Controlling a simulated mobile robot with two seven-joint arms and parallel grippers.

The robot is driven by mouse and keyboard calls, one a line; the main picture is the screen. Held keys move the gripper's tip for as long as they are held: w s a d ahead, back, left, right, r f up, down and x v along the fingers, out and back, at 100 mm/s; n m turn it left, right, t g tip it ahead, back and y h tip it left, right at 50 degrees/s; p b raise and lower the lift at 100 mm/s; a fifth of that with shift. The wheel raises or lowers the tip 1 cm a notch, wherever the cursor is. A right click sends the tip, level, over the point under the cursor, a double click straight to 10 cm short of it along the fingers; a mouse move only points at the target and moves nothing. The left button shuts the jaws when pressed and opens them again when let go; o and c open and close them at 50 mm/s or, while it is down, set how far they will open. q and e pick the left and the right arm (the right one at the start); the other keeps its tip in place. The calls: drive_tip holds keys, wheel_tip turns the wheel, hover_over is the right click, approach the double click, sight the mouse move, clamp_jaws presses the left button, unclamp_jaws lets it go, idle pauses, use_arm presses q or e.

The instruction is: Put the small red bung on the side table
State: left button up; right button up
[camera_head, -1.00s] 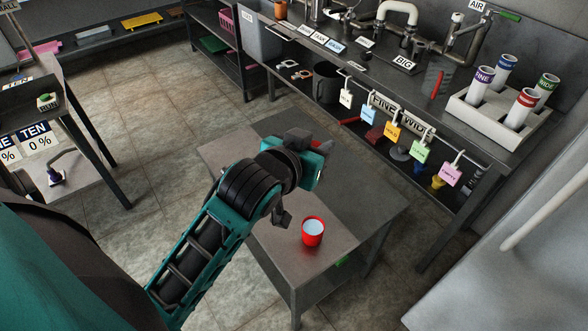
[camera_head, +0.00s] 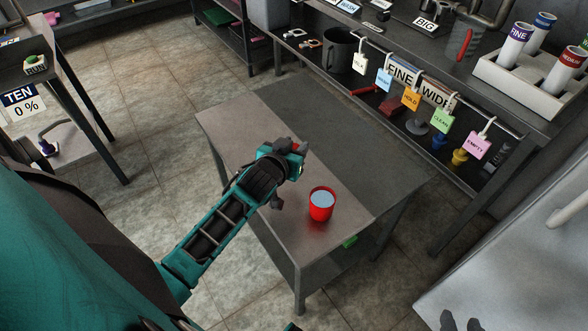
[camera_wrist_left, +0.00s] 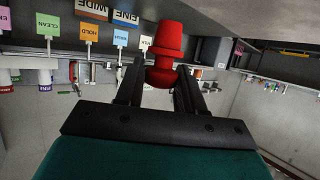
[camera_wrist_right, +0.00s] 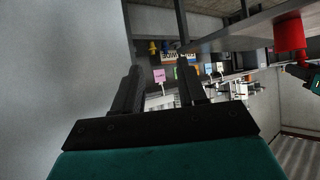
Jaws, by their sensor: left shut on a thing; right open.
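My left gripper (camera_head: 294,152) is shut on the small red bung (camera_wrist_left: 168,42), which shows between its fingertips in the left wrist view. In the head view the bung is mostly hidden by the gripper. The gripper is over the grey metal side table (camera_head: 232,122); I cannot tell how high it is above the top. My right gripper (camera_wrist_right: 160,76) is open, with nothing between its fingers in the right wrist view.
A red cup (camera_head: 321,207) with a pale inside stands on the side table, close to my left gripper. The table's far part is clear. A bench with hanging tags (camera_head: 411,99) runs behind it. A large grey tank (camera_head: 520,250) stands at the right.

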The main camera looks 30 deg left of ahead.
use_arm(q)
wheel_tip(320, 180, down, 3)
drive_tip(key=shift+b, duration=0.35)
drive_tip(key=shift+f+b, duration=0.65)
drive_tip(key=shift+f, duration=1.15)
use_arm(e)
drive_tip(key=shift+w+a+f, duration=0.35)
drive_tip(key=shift+a+f, duration=0.1)
drive_tip(key=shift+f, duration=0.1)
use_arm(q)
drive_tip(key=shift+f, duration=0.15)
drive_tip(key=o, duration=1)
use_arm(e)
drive_tip(key=shift+s+f, duration=0.1)
drive_tip(key=shift+f, duration=0.1)
